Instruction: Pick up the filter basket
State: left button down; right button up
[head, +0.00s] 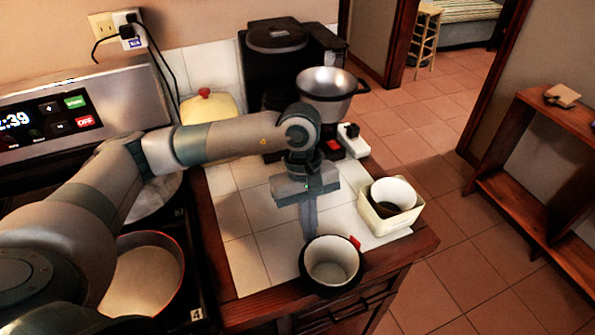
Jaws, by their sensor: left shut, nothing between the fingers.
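The filter basket appears to be the round black cup (316,284) with a pale inside and a small red tab on its rim. It stands upright at the near right corner of the white tiled counter. My left gripper (309,232) points down just behind the basket's far rim, with its fingers together and nothing between them. The fingertips overlap or nearly meet the rim in the picture; I cannot tell if they touch. My right gripper is not in view.
A cream box (391,222) with a white cup-like piece (393,190) stands right of my gripper. Behind are a black coffee machine (270,75), a silver bowl-shaped vessel (326,84) and a white-and-black item (353,142). A red-rimmed pot (148,275) sits on the stove. Tiles left of the basket are clear.

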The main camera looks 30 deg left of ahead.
pick_arm(q)
jog(key=b+v, duration=0.4)
jog(key=v, duration=1.2)
jog(key=shift+a+r, duration=0.15)
jog(key=shift+r, duration=0.05)
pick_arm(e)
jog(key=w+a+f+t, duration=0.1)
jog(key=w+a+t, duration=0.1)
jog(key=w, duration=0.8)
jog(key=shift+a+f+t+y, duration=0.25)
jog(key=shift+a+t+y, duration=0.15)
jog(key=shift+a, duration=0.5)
pick_arm(q)
jog(key=shift+w, duration=0.15)
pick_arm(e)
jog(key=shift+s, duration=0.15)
